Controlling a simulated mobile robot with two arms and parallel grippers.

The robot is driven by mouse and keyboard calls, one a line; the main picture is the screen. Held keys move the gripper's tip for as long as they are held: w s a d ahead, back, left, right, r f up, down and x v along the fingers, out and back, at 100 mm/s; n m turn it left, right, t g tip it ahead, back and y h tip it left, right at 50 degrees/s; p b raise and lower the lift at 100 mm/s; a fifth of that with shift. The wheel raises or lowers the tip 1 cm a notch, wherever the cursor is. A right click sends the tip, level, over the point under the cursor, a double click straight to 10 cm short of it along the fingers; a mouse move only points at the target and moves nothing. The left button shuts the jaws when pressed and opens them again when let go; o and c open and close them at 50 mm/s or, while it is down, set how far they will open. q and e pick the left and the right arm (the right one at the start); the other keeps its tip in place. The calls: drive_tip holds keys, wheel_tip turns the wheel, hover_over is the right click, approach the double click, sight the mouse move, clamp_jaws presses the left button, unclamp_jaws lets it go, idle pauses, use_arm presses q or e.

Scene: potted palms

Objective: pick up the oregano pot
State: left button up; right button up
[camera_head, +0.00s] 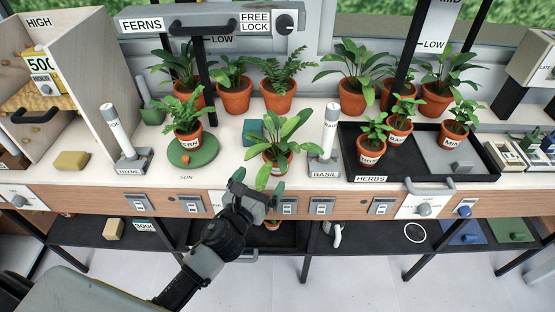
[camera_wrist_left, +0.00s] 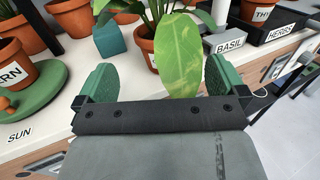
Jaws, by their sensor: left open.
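Three small terracotta herb pots stand in the black HERBS tray (camera_head: 420,176) at the right: a front-left pot (camera_head: 369,158), a back pot (camera_head: 397,137) and a right pot (camera_head: 454,136) whose label seems to read MINT. The labels are too small for me to tell which is oregano. My left gripper (camera_head: 258,184) is open, in front of the shelf edge, left of the tray and apart from those pots. In the left wrist view its green fingers (camera_wrist_left: 160,84) stand apart with a broad leaf (camera_wrist_left: 172,55) between them. My right gripper is out of view.
A broad-leaved potted plant (camera_head: 277,163) stands directly ahead of the left gripper. A fern pot (camera_head: 189,138) sits on a green disc (camera_head: 193,157). A white BASIL post (camera_head: 330,130) stands between the plant and the tray. Larger pots line the back.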

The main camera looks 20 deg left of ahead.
sight(276, 155)
use_arm(q)
drive_tip(key=w, duration=0.3)
drive_tip(key=w+d, duration=0.1)
drive_tip(key=w, duration=0.2)
drive_tip(key=w+p, duration=0.1)
drive_tip(key=w, duration=0.3)
drive_tip(key=shift+d+r, duration=0.15)
drive_tip(key=shift+s, duration=0.15)
drive_tip(key=c, duration=0.8)
drive_tip(key=shift+r, duration=0.1)
